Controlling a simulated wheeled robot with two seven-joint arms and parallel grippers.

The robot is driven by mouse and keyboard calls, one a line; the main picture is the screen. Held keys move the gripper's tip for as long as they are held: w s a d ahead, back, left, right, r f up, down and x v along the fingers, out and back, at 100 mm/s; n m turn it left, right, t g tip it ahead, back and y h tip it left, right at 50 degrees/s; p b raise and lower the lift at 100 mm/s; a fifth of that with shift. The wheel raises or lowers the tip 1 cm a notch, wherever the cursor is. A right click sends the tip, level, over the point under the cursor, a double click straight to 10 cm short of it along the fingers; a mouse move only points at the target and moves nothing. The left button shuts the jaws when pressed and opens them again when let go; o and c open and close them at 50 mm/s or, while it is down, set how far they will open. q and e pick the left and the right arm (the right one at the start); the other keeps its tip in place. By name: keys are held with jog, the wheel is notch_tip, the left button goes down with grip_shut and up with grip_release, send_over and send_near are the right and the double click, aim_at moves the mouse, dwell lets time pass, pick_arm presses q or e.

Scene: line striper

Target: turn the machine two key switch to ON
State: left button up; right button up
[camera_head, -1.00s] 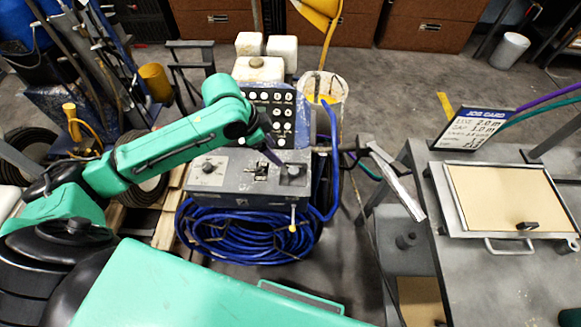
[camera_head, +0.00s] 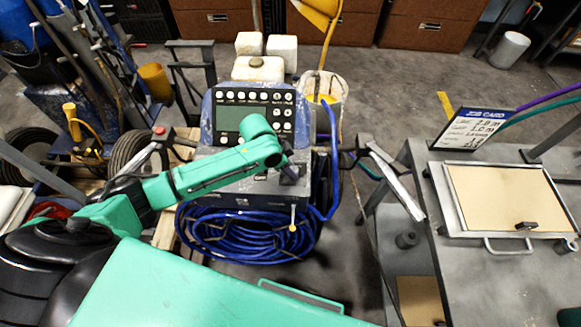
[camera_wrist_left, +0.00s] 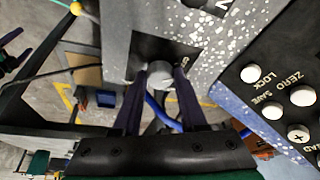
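The key switch (camera_wrist_left: 160,74) is a small grey round knob on a dark square plate, seen in the left wrist view. It is on the right end of the grey control panel of the machine (camera_head: 222,200). My left gripper (camera_head: 290,174) reaches it from the left and above. In the left wrist view its two dark fingers (camera_wrist_left: 160,84) lie on either side of the knob and appear to hold it. The key's exact angle is hidden by the fingers. A label beside the plate is partly cut off.
A speckled console with a screen and white buttons (camera_head: 255,106) stands behind the switch. A blue hose coil (camera_head: 245,232) hangs below the panel. A bench with a job card (camera_head: 475,128) and a framed board (camera_head: 510,195) is further right.

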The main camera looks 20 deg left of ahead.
pick_arm(q)
jog(key=shift+m, duration=0.3)
grip_shut()
jog(key=shift+w+m+g, duration=0.1)
jog(key=shift+m+g, duration=0.2)
jog(key=shift+m, duration=0.5)
jog(key=m+g, duration=0.1)
jog(key=m, duration=0.1)
jog(key=shift+w+m+h, duration=0.15)
jog(key=shift+m+h, duration=0.15)
jog(key=shift+h, duration=0.1)
jog(key=m+b, duration=0.1)
jog(key=m+g+b, duration=0.1)
jog(key=m, duration=0.1)
jog(key=shift+w+f+m, duration=0.1)
jog(key=shift+f+m, duration=0.05)
jog(key=shift+m, duration=0.15)
jog(key=shift+w+m+g+b, duration=0.1)
jog(key=shift+m+g+b, duration=0.9)
jog(key=shift+m, duration=0.8)
jog(key=o, duration=1.1)
grip_release()
